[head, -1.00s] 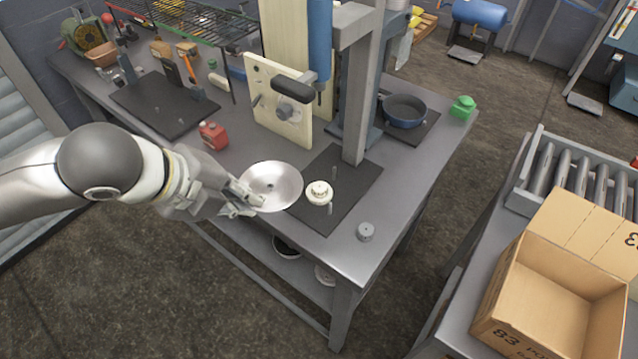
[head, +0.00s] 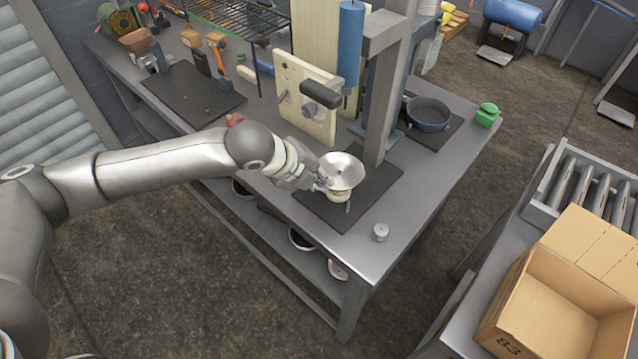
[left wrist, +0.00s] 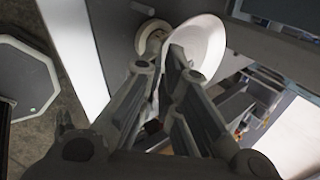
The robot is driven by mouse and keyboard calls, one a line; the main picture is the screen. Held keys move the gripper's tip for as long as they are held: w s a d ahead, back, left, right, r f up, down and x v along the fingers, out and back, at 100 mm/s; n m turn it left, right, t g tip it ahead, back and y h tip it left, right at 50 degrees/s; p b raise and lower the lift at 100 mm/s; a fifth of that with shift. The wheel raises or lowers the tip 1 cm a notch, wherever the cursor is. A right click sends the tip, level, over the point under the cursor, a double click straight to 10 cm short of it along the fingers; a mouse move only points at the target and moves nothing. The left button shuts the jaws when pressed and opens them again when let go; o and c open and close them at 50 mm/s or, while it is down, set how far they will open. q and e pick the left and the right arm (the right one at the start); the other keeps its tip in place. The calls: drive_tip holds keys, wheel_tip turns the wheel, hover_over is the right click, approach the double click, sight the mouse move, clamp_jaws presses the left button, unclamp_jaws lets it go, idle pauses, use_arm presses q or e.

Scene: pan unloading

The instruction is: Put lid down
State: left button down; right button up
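A shiny round metal lid (head: 343,168) is in the grasp of my left gripper (head: 322,183), in the middle of the head view. The gripper holds it by its left edge, tilted and above the workbench. The lid also shows as a pale disc in the left wrist view (left wrist: 208,45), beyond the fingers (left wrist: 174,62). A small white round piece (head: 338,196) is partly hidden under the lid, on a dark mat. A blue pan (head: 428,116) stands farther back to the right. My right gripper is out of view.
The grey press column (head: 383,105) stands just behind the lid. A small metal knob (head: 380,232) sits on the workbench (head: 400,210) near its front corner. An open cardboard box (head: 545,300) is at the lower right. The bench's front right is mostly clear.

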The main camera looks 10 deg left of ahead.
use_arm(q)
wheel_tip(320, 180, down, 3)
drive_tip(key=shift+w+d+f+p, duration=0.1)
drive_tip(key=shift+d+p, duration=0.05)
drive_tip(key=shift+p, duration=0.5)
drive_tip(key=shift+f, duration=0.15)
drive_tip(key=c, duration=1.6)
unclamp_jaws()
drive_tip(key=shift+f, duration=0.1)
drive_tip(key=shift+c, duration=0.2)
